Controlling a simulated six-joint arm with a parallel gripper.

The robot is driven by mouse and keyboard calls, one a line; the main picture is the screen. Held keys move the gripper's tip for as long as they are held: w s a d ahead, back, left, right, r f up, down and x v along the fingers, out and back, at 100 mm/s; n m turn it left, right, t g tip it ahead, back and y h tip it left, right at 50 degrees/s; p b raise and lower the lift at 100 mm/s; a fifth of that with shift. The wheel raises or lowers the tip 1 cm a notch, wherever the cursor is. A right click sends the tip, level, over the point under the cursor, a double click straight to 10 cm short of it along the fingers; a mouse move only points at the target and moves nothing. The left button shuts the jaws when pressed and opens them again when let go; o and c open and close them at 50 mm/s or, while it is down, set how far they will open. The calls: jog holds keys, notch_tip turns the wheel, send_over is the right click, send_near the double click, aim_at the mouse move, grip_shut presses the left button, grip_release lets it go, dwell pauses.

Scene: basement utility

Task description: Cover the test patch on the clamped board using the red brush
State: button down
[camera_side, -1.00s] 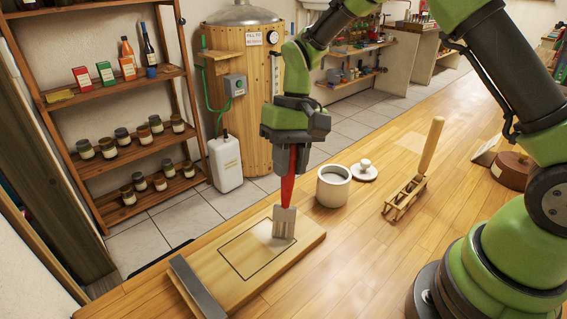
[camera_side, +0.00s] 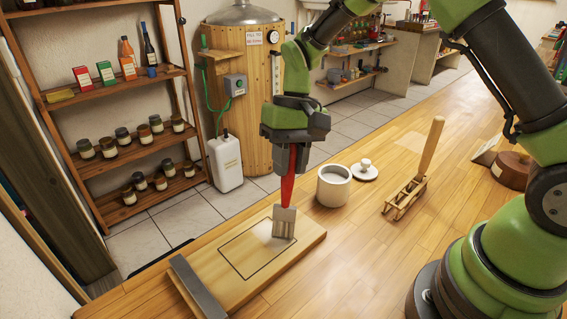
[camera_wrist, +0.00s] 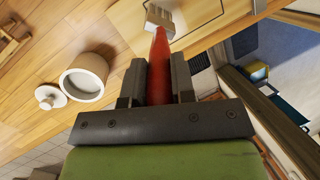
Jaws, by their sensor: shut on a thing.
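My gripper (camera_side: 291,145) is shut on the handle of the red brush (camera_side: 287,190) and holds it upright, bristles down. In the wrist view the red brush (camera_wrist: 160,60) sits between the jaws of my gripper (camera_wrist: 155,75). The pale bristles are at the right part of the test patch (camera_side: 255,250), a dark-outlined rectangle on the board (camera_side: 305,241). They appear to touch the board, but I cannot be sure. A whitish area shows in the patch beside the bristles. A dark bar (camera_side: 196,288) lies across the board's left end.
An open white pot (camera_side: 333,188) stands right of the board, its lid (camera_side: 365,170) beside it. A wooden holder (camera_side: 405,197) with an upright wooden-handled tool (camera_side: 431,145) stands further right. The tabletop in front of the pot is clear. Shelves with jars stand behind.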

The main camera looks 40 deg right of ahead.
jog(key=shift+d, duration=0.2)
jog(key=shift+a, duration=1.2)
jog(key=shift+d, duration=0.6)
jog(key=w+a, duration=0.3)
jog(key=shift+w+a, duration=0.3)
jog(key=shift+w, duration=0.05)
